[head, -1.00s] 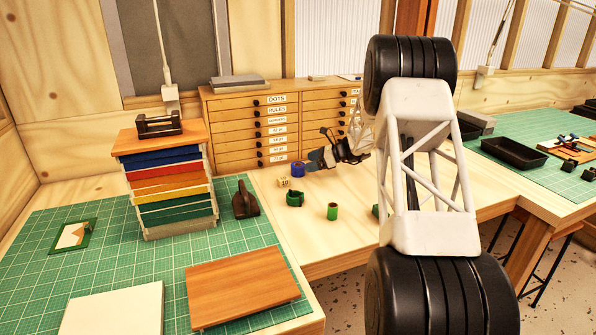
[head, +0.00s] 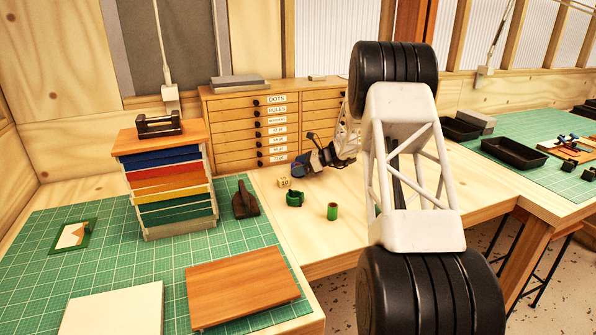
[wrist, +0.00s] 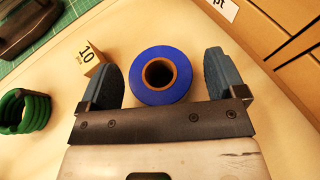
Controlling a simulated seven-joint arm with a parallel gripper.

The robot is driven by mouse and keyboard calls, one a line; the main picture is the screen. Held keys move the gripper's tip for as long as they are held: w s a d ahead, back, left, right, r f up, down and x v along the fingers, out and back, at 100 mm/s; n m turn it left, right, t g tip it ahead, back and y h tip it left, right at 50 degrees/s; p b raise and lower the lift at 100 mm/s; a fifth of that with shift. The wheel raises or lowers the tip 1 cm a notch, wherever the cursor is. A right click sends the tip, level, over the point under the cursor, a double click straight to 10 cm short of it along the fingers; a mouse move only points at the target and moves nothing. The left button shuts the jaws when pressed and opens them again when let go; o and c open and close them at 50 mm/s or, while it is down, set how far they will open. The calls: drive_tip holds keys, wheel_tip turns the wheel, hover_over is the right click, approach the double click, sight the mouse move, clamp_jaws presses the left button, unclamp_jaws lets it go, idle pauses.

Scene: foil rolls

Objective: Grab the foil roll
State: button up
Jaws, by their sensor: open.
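A blue foil roll (wrist: 163,97) with a brown core stands on end on the wooden bench, and I look down into its core in the wrist view. My gripper (wrist: 161,62) is open, with one finger on each side of the roll. Small gaps show between the roll and both fingers, the right one wider. In the head view my gripper (head: 302,167) is at the roll, which it mostly hides. I cannot tell the finger height exactly.
A yellow block marked 10 (wrist: 88,57) sits just outside the left finger. A green coil (wrist: 24,112) lies further left. A green roll (head: 333,212) stands nearer the bench front. The drawer cabinet (head: 235,130) is close behind.

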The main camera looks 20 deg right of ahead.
drive_tip(key=shift+w+a+f, duration=0.1)
drive_tip(key=shift+a, duration=0.05)
idle(0.4)
drive_tip(key=c, duration=1.1)
drive_tip(key=shift+o, duration=0.2)
drive_tip(key=shift+r, duration=0.2)
drive_tip(key=shift+r, duration=4.85)
